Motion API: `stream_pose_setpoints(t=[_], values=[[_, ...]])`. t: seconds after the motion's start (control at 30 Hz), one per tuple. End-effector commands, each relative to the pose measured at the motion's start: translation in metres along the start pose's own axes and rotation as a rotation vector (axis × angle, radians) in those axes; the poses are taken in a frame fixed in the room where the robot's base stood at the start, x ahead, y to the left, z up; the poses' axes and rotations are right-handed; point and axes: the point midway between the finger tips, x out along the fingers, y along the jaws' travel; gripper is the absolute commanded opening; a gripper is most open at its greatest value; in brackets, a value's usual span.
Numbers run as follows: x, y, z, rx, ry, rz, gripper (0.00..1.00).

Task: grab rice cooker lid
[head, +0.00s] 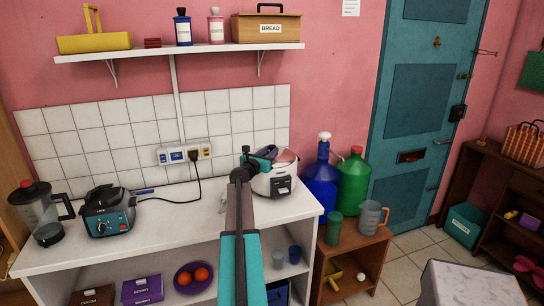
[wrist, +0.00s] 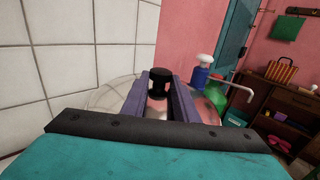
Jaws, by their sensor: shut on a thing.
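The white rice cooker (head: 283,187) stands at the right end of the white counter. Its see-through lid (head: 287,157) is on top or just above it; I cannot tell whether they touch. My gripper (head: 268,153) is over the lid, partly hidden behind my own arm in the head view. In the wrist view my gripper (wrist: 160,95) has its two purple fingers on either side of the lid's black knob (wrist: 160,75), shut on it. The clear lid (wrist: 108,95) spreads out on both sides of the fingers.
A blender (head: 40,215) and a dark teal appliance (head: 108,212) stand at the counter's left. A blue bottle (head: 321,183) and a green bottle (head: 354,183) stand right of the cooker. A shelf (head: 180,52) runs above. The middle counter is mostly clear.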

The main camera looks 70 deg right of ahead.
Motion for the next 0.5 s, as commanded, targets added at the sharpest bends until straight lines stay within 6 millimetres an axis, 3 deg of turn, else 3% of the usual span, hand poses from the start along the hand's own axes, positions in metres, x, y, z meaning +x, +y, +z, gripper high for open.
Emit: stream_pose_setpoints(t=[0.27, 0.5], values=[[0.0, 0.0, 0.004, 0.001, -0.001, 0.0, 0.0], [0.0, 0.0, 0.02, 0.001, -0.002, 0.0, 0.0]])
